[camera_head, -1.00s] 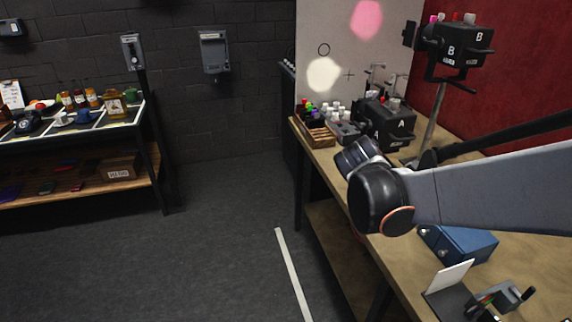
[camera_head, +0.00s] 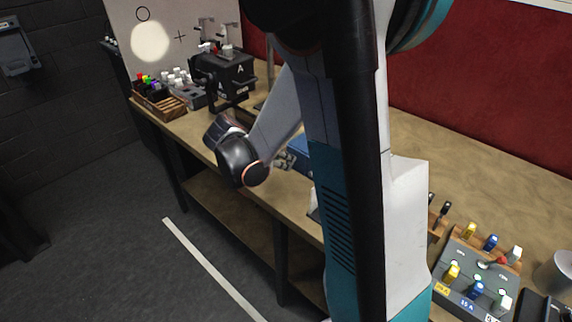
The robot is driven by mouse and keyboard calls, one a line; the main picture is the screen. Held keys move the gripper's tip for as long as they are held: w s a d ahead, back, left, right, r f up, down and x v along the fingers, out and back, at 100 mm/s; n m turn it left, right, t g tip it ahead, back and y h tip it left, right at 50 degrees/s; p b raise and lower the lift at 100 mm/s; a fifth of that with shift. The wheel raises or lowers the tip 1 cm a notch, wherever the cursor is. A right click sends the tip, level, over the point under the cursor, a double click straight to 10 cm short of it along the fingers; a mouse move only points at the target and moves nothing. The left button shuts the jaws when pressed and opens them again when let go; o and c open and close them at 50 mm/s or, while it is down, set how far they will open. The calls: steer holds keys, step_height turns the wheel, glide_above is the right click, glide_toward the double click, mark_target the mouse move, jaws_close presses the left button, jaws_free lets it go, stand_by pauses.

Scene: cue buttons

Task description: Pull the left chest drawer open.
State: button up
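No drawer chest can be made out for certain. A blue box (camera_head: 300,150) on the workbench shows only as a small part behind my arm. Small grey round parts sit at its front edge, and I cannot tell whether they are drawer knobs. My arm reaches across the middle of the view, and its black rounded joint (camera_head: 242,162) hangs over the bench's front edge. My gripper's fingers are not visible.
The long wooden workbench (camera_head: 440,150) runs from back left to front right. A black device marked A (camera_head: 228,75) and a wooden rack (camera_head: 160,103) stand at its far end. The dark floor (camera_head: 110,200) at left is clear.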

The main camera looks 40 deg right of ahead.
mark_target(305, 153)
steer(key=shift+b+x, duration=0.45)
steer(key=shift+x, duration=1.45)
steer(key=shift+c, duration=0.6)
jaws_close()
